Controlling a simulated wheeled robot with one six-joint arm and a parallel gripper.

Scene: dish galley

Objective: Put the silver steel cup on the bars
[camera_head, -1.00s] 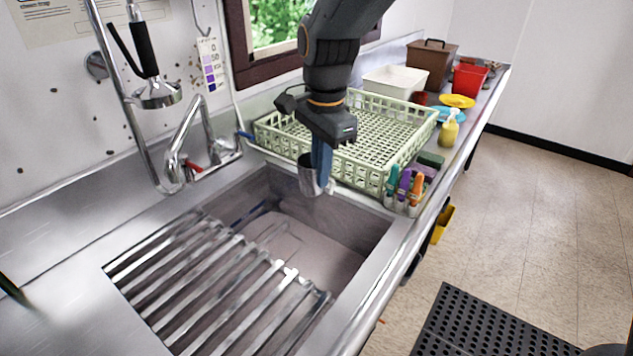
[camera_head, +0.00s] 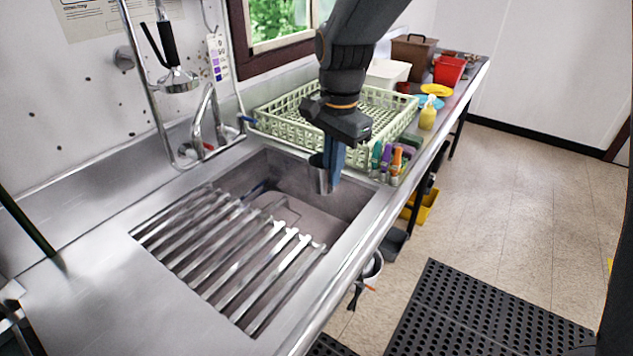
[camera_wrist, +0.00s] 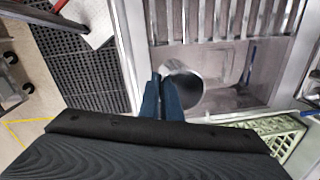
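The silver steel cup (camera_head: 319,176) hangs upright in my gripper (camera_head: 334,160), above the far right part of the sink basin. My gripper's blue fingers are shut on the cup's wall on its right side. In the wrist view, the cup (camera_wrist: 184,88) shows its round mouth beside the fingertips (camera_wrist: 160,84). The steel bars (camera_head: 225,250) lie across the near left part of the sink, to the left of the cup and apart from it. They also show at the top of the wrist view (camera_wrist: 235,18). The bars carry nothing that I can see.
A pale green dish rack (camera_head: 285,127) stands just behind the sink. Coloured brushes (camera_head: 387,160) stand at the counter's right edge. A faucet (camera_head: 207,115) and hanging spray head (camera_head: 177,78) rise at the back left. The open basin (camera_head: 300,208) lies between cup and bars.

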